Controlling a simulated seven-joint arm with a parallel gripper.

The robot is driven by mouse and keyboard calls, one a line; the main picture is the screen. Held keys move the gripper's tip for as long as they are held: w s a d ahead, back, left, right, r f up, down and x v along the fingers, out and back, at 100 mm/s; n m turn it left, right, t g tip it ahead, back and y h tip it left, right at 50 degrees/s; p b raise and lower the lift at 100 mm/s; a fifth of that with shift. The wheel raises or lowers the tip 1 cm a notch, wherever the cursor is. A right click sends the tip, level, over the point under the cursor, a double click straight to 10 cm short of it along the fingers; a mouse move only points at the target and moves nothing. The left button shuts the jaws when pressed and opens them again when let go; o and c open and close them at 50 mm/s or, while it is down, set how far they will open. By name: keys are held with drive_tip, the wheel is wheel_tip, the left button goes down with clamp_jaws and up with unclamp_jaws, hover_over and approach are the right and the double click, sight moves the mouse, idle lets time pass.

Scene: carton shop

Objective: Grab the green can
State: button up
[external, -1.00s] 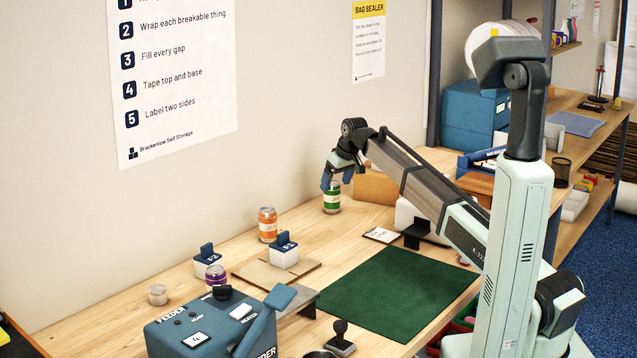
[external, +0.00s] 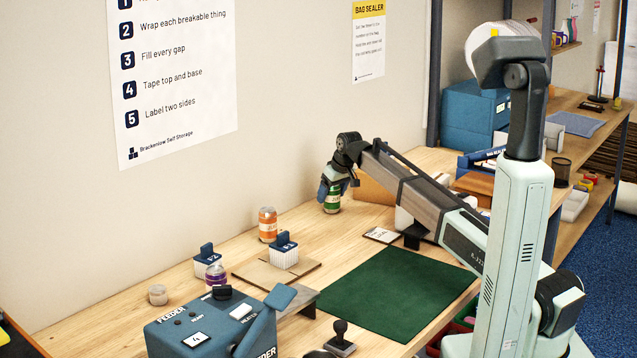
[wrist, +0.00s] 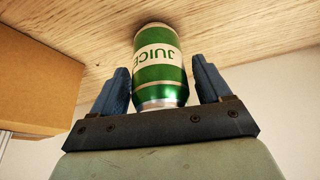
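The green can (external: 333,200) stands upright on the wooden bench near the wall. In the wrist view the can (wrist: 160,68) shows a pale band reading "JUICE" and sits between the two blue fingers. My gripper (external: 331,192) is lowered over the can in the external view. In the wrist view my gripper (wrist: 162,88) is open around the can, with a gap at the right finger and a narrow gap at the left. The can's base rests on the wood.
A cardboard box (wrist: 38,78) stands close beside the can. An orange can (external: 268,224) and a purple can (external: 215,276) are to the left along the bench. A green mat (external: 398,293) lies at the front. Bare wood (external: 302,217) lies between the orange and green cans.

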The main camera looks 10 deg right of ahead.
drive_tip(key=c, duration=0.8)
